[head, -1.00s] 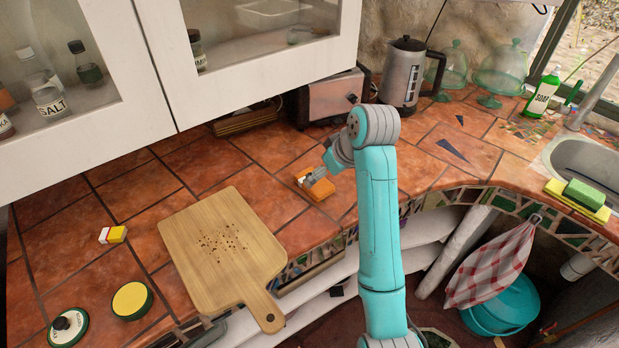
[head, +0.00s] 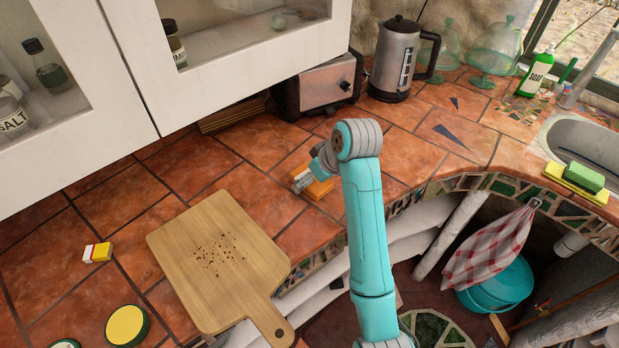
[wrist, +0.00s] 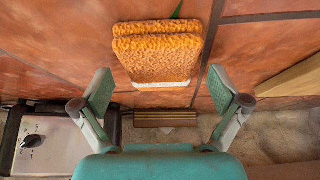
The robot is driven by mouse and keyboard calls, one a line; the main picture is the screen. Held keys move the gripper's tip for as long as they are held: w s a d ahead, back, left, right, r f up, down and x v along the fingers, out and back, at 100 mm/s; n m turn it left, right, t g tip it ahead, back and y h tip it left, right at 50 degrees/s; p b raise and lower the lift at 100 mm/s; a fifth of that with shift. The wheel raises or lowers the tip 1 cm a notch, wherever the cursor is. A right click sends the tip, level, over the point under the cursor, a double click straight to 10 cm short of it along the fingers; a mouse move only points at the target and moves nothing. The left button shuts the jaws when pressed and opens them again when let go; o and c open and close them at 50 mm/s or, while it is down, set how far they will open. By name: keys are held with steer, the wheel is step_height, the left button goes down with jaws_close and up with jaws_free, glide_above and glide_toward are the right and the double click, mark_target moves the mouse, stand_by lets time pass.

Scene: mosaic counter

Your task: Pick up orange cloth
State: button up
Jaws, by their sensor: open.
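The orange cloth (head: 321,189) is a small folded, fuzzy pad lying on the tiled counter, right of the cutting board. In the head view my gripper (head: 303,181) is above it and hides part of it. In the wrist view the orange cloth (wrist: 158,50) shows as two stacked layers with a white strip along its near edge. My gripper (wrist: 160,88) is open and empty, its two green-padded fingers apart on either side, just short of the cloth's near edge in the picture.
A wooden cutting board (head: 192,244) with crumbs lies to the left. A toaster (head: 318,90) and kettle (head: 397,62) stand behind. White cabinets (head: 230,70) overhang the back. A yellow-white box (head: 97,252) lies far left. Counter tiles around the cloth are mostly clear.

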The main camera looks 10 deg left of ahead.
steer(key=shift+f, duration=0.25)
stand_by(0.4)
steer(key=c, duration=1.2)
